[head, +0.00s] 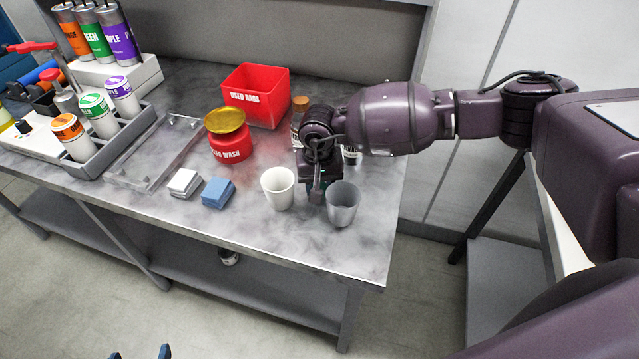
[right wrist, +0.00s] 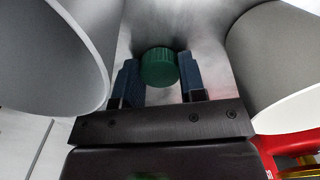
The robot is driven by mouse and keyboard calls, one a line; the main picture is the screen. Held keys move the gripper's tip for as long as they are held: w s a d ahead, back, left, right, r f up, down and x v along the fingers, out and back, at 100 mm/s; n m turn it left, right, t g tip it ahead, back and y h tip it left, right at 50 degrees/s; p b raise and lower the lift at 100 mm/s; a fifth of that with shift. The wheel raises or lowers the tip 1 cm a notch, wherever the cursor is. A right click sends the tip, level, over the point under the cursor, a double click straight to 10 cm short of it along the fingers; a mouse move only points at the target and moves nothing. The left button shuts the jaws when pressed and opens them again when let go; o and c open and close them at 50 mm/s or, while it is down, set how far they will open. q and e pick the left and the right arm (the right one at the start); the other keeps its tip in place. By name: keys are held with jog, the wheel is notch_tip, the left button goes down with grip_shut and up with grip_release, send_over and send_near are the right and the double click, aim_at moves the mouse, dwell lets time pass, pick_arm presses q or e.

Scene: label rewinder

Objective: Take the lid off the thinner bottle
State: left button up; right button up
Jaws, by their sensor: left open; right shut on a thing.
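My right gripper (head: 316,190) points down at the bench between a white cup and a grey cup. In the right wrist view, its blue fingers (right wrist: 160,80) are shut on a ribbed green lid (right wrist: 159,67). No bottle body shows around the lid there, only bench surface beyond it. A pale container (head: 352,156) stands partly hidden behind my right wrist, and a bottle with a brown cap (head: 300,103) stands farther back, mostly hidden. I cannot tell which is the thinner bottle. My left gripper (head: 140,354) shows only as two separated blue fingertips at the bottom edge, open and empty.
The white cup (head: 278,188) and grey cup (head: 343,204) flank the right gripper closely. A red wash container (head: 231,148), a red rag bin (head: 256,97), white and blue pads (head: 217,193) and a clear tray (head: 155,151) lie left. The bench's front edge is clear.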

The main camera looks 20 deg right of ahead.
jog(key=shift+f, duration=0.15)
jog(key=o, duration=1)
